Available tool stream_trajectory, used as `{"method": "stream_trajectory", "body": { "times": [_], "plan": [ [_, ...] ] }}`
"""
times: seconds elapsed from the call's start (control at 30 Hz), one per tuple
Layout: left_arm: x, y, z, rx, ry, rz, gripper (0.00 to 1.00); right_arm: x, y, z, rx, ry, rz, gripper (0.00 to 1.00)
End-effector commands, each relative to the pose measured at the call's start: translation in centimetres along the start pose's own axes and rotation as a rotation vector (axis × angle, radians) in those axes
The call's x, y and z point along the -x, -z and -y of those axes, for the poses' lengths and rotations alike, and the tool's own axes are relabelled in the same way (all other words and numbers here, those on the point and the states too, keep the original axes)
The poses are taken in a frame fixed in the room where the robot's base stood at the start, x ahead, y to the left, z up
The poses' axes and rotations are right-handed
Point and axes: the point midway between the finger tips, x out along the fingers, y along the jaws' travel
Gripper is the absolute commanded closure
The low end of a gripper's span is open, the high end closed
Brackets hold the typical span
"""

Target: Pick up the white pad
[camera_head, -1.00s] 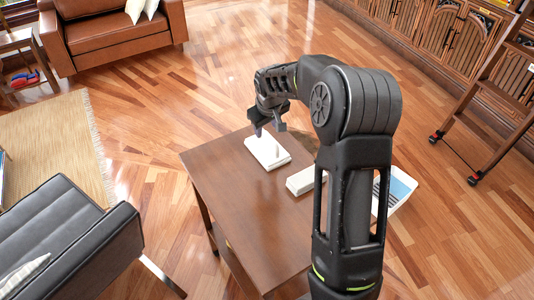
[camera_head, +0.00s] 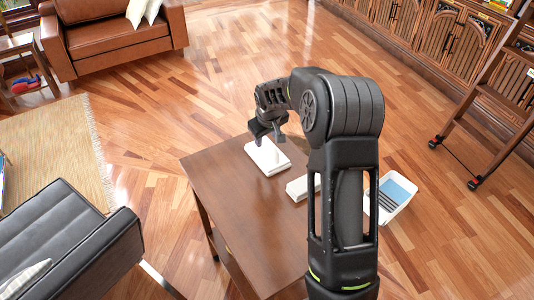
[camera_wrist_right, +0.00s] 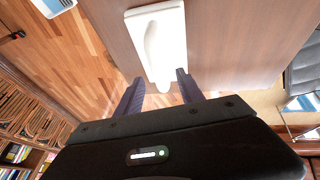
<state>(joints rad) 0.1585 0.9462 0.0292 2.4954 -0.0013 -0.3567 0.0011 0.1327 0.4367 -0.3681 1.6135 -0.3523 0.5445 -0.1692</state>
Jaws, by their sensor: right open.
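A white pad (camera_head: 267,159) lies flat near the far edge of the brown table (camera_head: 222,180). In the right wrist view a white pad (camera_wrist_right: 175,30) with a raised narrow white part lies ahead of the fingers. My right gripper (camera_head: 267,138) is open and stands above the pad's far end, which it partly hides. In the wrist view its two fingers (camera_wrist_right: 158,82) stand apart, one on each side of the pad's near end. No contact can be made out. A second white block (camera_head: 301,187) lies closer on the table, partly behind my right arm. My left gripper does not show.
A white bin (camera_head: 393,197) with blue and dark contents stands on the floor to the right of the table. A black seat (camera_head: 65,235) stands to the left. A wooden ladder (camera_head: 490,100) and cabinets are at the right. The table's left part is bare.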

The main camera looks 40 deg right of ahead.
Motion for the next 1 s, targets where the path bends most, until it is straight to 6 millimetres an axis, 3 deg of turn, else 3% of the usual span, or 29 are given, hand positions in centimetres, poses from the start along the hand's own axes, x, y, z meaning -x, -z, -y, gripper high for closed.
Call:
{"method": "stream_trajectory", "body": {
  "times": [0.33, 0.97, 1.0],
  "plan": [
    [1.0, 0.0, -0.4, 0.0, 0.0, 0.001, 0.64, -4.4, -0.1, -0.1, 0.001, 0.001, 0.001, 0.55],
    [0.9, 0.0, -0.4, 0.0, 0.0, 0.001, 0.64, -4.6, -0.1, -0.1, 0.0, 0.001, -0.001, 0.55],
    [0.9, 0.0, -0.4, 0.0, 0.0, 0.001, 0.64, -4.6, -0.1, -0.1, 0.0, 0.001, -0.001, 0.58]
  ]
}}
